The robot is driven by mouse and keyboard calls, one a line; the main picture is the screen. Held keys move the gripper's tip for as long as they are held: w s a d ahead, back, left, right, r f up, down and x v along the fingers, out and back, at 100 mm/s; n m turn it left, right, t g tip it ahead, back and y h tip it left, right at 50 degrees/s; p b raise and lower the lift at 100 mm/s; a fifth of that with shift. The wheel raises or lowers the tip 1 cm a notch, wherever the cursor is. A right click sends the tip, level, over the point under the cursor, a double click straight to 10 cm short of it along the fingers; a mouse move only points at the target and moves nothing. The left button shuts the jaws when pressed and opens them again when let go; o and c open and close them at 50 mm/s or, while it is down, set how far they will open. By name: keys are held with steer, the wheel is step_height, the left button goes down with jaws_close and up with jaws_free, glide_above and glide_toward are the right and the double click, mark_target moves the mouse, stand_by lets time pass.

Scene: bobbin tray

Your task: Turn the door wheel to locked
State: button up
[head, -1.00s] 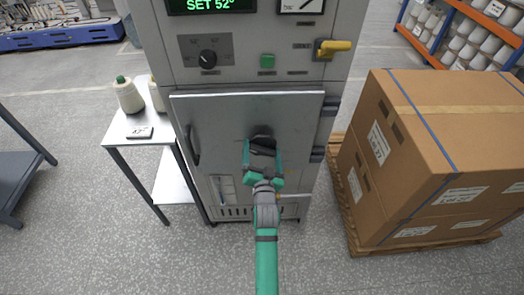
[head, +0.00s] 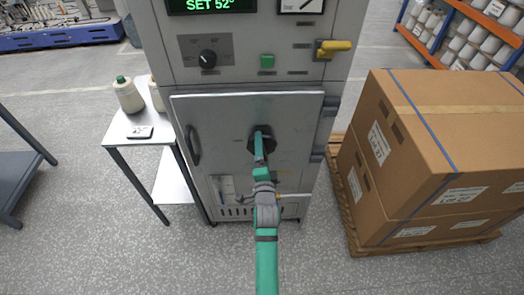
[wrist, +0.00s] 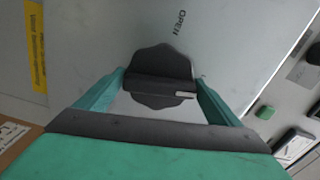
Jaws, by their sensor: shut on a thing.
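The door wheel (head: 268,146) is a dark lobed knob with a raised grip bar, on the grey cabinet door (head: 225,110). In the wrist view the wheel (wrist: 160,62) sits between my two green fingers, and its bar runs across from one to the other. A white mark shows near the bar's right end. My gripper (head: 259,142) is shut on the wheel and appears edge-on in the head view, covering part of it. The word OPEN (wrist: 179,22) is printed on the door beyond the wheel. No locked label is readable.
The door has a handle (head: 193,145) at left and hinges at right. A side table (head: 125,128) stands left; large cartons (head: 440,110) on a pallet stand close on the right.

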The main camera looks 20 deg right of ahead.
steer(key=shift+m, duration=1.1)
steer(key=o, duration=0.9)
steer(key=v, duration=1)
steer(key=shift+s, duration=0.4)
steer(key=shift+a, duration=0.15)
